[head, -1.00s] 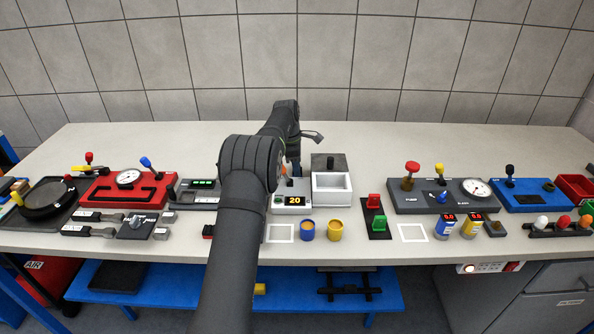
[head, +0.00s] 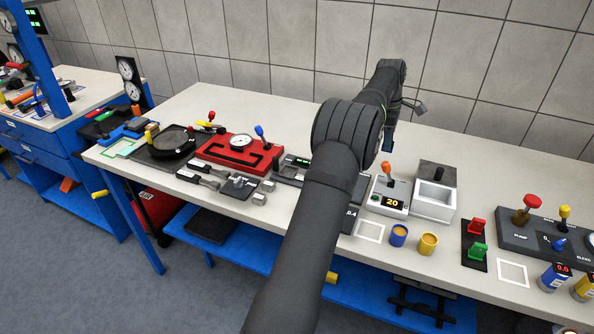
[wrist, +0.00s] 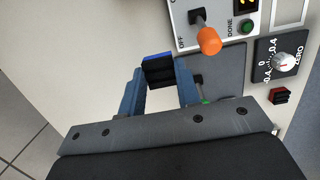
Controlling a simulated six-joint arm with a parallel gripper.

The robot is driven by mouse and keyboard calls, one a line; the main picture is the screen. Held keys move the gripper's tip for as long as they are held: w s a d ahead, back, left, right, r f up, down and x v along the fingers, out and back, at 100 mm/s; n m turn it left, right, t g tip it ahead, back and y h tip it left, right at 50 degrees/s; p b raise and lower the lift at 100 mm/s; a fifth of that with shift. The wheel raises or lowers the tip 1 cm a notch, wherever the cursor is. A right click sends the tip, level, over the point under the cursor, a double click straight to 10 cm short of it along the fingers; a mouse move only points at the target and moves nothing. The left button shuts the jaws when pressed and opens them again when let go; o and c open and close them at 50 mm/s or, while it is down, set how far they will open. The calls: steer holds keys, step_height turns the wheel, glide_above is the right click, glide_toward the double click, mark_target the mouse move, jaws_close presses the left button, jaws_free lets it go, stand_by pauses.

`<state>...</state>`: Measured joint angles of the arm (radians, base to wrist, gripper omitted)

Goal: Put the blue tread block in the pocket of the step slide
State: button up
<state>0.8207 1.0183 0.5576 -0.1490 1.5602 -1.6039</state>
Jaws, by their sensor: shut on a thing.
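A block with a blue top and dark sides (wrist: 157,69), which looks like the blue tread block, sits between my fingertips in the wrist view. My gripper (wrist: 159,80) is shut on it, a blue-grey finger at each side. The block is left of a dark grey plate (wrist: 222,72); its height above the bench is hard to judge.
A red gauge unit (head: 238,155) is at left. The bench's back strip is clear.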

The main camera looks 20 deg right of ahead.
steer(key=w+a+r, duration=0.2)
steer(key=w+a, duration=0.1)
steer(key=a, duration=0.8)
glide_above(290, 173)
step_height(290, 173, down, 6)
steer(key=shift+d+f, duration=0.1)
steer(key=shift+f, duration=0.1)
steer(key=shift+w+a+f, duration=0.3)
steer(key=shift+w+f, duration=0.05)
steer(key=shift+f, duration=1.95)
steer(key=shift+f, duration=0.2)
